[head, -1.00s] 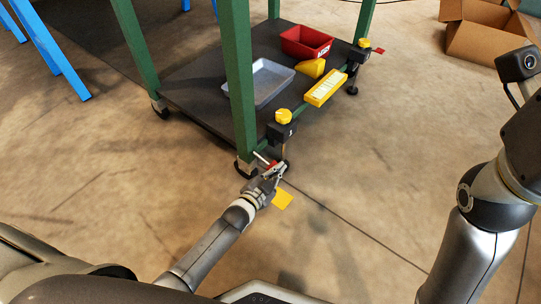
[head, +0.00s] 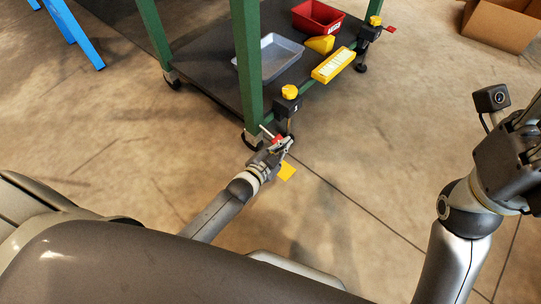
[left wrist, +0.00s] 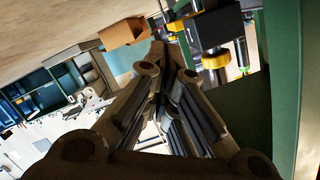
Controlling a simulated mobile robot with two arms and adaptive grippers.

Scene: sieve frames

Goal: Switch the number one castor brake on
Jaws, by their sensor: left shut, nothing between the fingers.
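The near castor (head: 249,141) stands at the foot of the cart's near green leg. A small red brake lever (head: 278,138) shows beside it, partly hidden by my left gripper. Above it is a black box (head: 287,106) with a small white mark and a yellow knob (head: 290,91). My left gripper (head: 284,145) is shut and empty, right at the red lever; I cannot tell whether they touch. In the left wrist view its closed fingers (left wrist: 167,62) point toward the black box (left wrist: 212,32). My right gripper (head: 530,135) is at the right edge, its fingers unclear.
The cart's lower shelf (head: 205,84) holds a grey tray (head: 268,57), a red bin (head: 318,17) and yellow items. A cardboard box (head: 500,25) lies upper right. Floor right of the cart is clear.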

